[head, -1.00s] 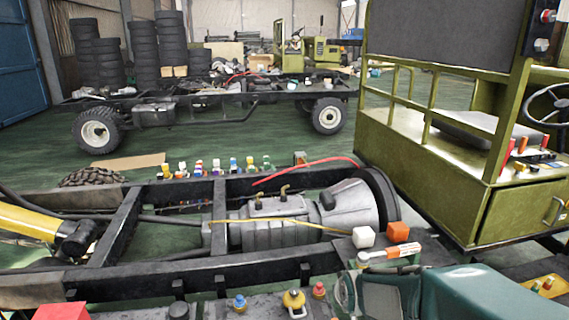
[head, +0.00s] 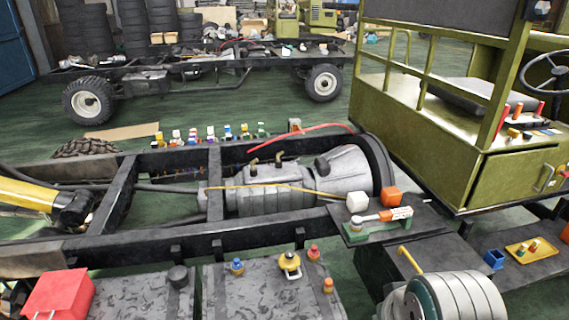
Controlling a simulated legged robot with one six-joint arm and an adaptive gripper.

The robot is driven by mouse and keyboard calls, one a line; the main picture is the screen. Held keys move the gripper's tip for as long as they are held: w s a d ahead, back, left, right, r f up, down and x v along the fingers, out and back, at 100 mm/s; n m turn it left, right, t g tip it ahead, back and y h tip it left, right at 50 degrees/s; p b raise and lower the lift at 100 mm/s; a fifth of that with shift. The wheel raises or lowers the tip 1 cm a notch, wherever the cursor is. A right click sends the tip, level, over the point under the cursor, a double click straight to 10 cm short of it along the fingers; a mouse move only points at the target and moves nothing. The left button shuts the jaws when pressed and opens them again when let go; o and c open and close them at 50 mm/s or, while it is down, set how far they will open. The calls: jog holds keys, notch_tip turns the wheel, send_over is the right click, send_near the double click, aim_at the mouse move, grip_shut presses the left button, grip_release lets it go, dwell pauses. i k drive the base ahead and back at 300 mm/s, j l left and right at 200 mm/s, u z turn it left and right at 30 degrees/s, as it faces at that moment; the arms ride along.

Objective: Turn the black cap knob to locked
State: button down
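A short round black cap knob (head: 178,276) stands upright on the top of a grey mottled box (head: 140,300) at the lower left of the head view. It is small here, and I cannot read any mark or tell how it is turned. Another black cap (head: 323,166) sits on the silver gearbox (head: 275,195) in the frame; I cannot tell whether it turns. No gripper fingers can be made out now, and nothing is seen touching either black cap.
A red box (head: 58,295) stands left of the knob. Blue (head: 237,267), yellow (head: 290,263) and red (head: 313,254) caps stand to its right. A black chassis rail (head: 130,245) runs behind. A ribbed silver cylinder (head: 460,300), perhaps mine, fills the lower right.

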aim_at(289, 254)
jog(key=i+l+u, duration=0.15)
jog(key=i+l, duration=0.3)
jog(key=i+l+u, duration=0.1)
jog(key=i+l, duration=0.3)
jog(key=l, duration=0.15)
